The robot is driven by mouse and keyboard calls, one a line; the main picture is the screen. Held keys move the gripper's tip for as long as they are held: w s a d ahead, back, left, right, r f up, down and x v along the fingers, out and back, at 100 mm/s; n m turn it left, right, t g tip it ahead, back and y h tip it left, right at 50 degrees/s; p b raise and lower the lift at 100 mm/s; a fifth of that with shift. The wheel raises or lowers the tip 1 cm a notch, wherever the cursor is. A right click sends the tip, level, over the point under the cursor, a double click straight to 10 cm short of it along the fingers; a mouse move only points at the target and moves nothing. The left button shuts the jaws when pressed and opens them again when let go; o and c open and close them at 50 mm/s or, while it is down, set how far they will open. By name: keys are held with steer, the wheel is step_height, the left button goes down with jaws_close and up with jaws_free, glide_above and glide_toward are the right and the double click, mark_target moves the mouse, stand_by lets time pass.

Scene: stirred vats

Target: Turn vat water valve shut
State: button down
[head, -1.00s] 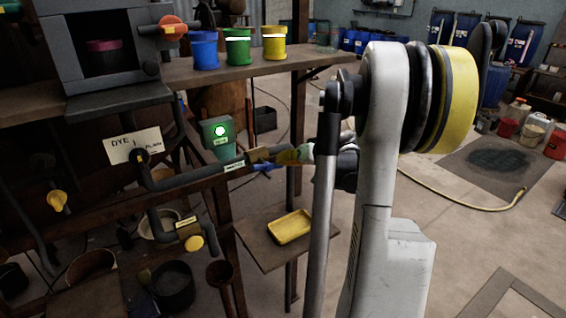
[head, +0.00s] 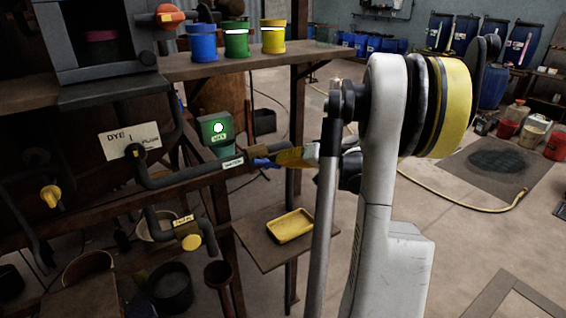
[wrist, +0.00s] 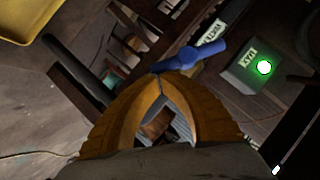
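The water valve has a blue handle (head: 262,163) on a dark pipe, beside a small label reading WATER (head: 232,163). In the wrist view the blue handle (wrist: 205,50) lies slanted just beyond my fingertips, its lower left end close to them. My gripper (head: 285,157) has yellow-orange fingers and points left at the valve. In the wrist view my gripper's (wrist: 160,84) fingertips meet, with an empty gap behind them. No part of the handle shows between the fingers. I cannot tell whether the tips touch the handle.
A box with a lit lamp (head: 217,136) stands just left of and above the valve. Dark pipes with yellow knobs (head: 191,242) run to the left and below. A yellow tray (head: 290,226) sits on a low shelf. Blue, green and yellow cups (head: 237,40) stand on the bench above.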

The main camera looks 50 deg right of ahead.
steer(key=shift+w+a+f+m+t+y+b, duration=0.15)
steer(key=shift+f+m+t+y+b, duration=0.45)
steer(key=shift+b, duration=0.7)
steer(key=shift+s+a+f+m+t+y+b, duration=0.15)
steer(key=shift+f+m+t+y+b, duration=0.15)
steer(key=shift+f+m+y+b, duration=0.6)
steer(key=shift+w+a+f+m+t+y+b, duration=0.1)
steer(key=shift+a+f+m+t+y+b, duration=0.25)
steer(key=shift+m+b, duration=0.5)
steer(key=shift+w+a+m+t+y+b, duration=0.15)
steer(key=shift+m+t+b, duration=0.4)
steer(key=shift+b, duration=0.5)
stand_by(0.7)
steer(key=shift+a+f+b, duration=0.2)
steer(key=shift+b, duration=0.2)
stand_by(2.8)
